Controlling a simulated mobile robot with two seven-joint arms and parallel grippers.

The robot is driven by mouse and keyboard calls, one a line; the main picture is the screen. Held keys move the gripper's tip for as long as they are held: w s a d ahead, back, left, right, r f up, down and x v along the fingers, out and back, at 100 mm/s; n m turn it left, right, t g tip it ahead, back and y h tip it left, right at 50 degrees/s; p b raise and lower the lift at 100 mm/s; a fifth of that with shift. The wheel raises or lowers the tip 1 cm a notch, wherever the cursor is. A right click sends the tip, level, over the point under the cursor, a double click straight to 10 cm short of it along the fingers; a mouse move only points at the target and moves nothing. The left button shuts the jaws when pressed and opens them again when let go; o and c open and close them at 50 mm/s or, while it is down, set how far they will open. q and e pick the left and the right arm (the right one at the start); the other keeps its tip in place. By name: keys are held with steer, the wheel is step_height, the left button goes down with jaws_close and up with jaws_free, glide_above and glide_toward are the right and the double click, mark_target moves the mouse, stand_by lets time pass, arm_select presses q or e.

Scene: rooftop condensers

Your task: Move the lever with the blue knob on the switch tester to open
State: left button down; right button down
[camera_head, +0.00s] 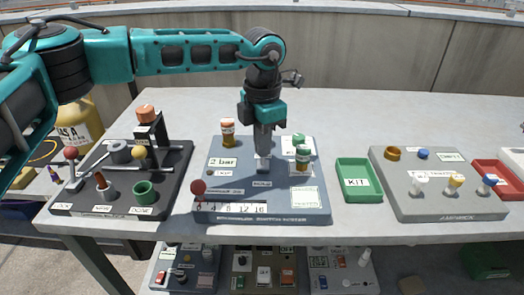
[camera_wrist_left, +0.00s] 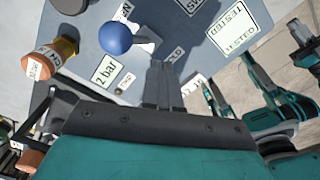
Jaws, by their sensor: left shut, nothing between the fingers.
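The middle blue-grey panel (camera_head: 225,203), marked "2 bar", carries the blue knob. The blue ball knob (camera_wrist_left: 115,38) shows in the left wrist view, to the left of and above the fingertips in the picture. In the head view I cannot make it out; my left gripper is in the way. My left gripper (camera_head: 264,163) points down over the middle of this panel, shut and empty. Its fingers (camera_wrist_left: 163,78) also show in the left wrist view, apart from the knob in the picture. I cannot read the lever's end labels.
A dark panel (camera_head: 105,205) lies left; a green KIT tray (camera_head: 345,190) and grey panel (camera_head: 430,205) lie right. The table behind is clear.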

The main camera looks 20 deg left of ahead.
arm_select(q)
steer(key=shift+s, duration=0.1)
stand_by(0.3)
steer(key=shift+s+d+r, duration=0.1)
steer(key=shift+s+d, duration=0.05)
steer(key=shift+s, duration=0.35)
step_height(320, 180, up, 7)
steer(key=p, duration=0.4)
stand_by(0.5)
